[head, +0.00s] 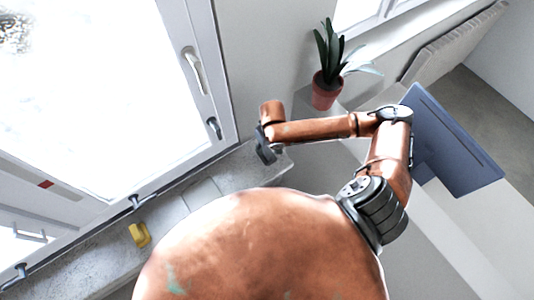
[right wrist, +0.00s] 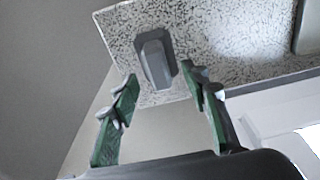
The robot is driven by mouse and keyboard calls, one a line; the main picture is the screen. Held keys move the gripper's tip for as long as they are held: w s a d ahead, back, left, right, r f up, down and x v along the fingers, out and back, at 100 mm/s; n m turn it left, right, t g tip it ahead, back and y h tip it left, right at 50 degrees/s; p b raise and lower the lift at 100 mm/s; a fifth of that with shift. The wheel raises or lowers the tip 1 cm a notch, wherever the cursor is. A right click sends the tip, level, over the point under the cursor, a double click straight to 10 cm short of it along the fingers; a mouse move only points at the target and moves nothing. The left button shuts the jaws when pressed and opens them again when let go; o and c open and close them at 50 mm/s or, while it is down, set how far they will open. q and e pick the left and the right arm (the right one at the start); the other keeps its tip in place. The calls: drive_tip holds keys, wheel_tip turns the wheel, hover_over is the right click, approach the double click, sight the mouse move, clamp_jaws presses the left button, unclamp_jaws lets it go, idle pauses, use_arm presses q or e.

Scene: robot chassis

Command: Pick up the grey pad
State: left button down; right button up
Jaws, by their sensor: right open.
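The grey pad (right wrist: 156,58) is a small block with a raised, bevelled middle. In the right wrist view it lies on a speckled stone sill (right wrist: 225,45) near its end. My right gripper (right wrist: 160,77) is open, with its two green fingers pointing toward the near end of the pad. No contact with the pad shows. In the head view my right gripper (head: 266,152) is over the end of the window sill (head: 230,170); I cannot make out the pad there. My left gripper is not in view.
A yellow object (head: 139,234) lies on the sill further left. A potted plant (head: 326,90) stands behind my right arm. A blue panel (head: 448,140) is at the right. The window (head: 110,90) with its handle rises behind the sill.

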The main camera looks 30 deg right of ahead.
sight(267, 150)
drive_tip(key=shift+w+d+f+p, duration=0.1)
drive_tip(key=shift+w+f+p, duration=0.05)
drive_tip(key=shift+f, duration=0.75)
drive_tip(key=shift+w+d+f+p, duration=0.1)
drive_tip(key=shift+w+f+p, duration=0.1)
drive_tip(key=shift+f, duration=0.7)
drive_tip(key=shift+w+f+p, duration=0.15)
drive_tip(key=shift+f, duration=0.75)
drive_tip(key=shift+c, duration=0.7)
clamp_jaws()
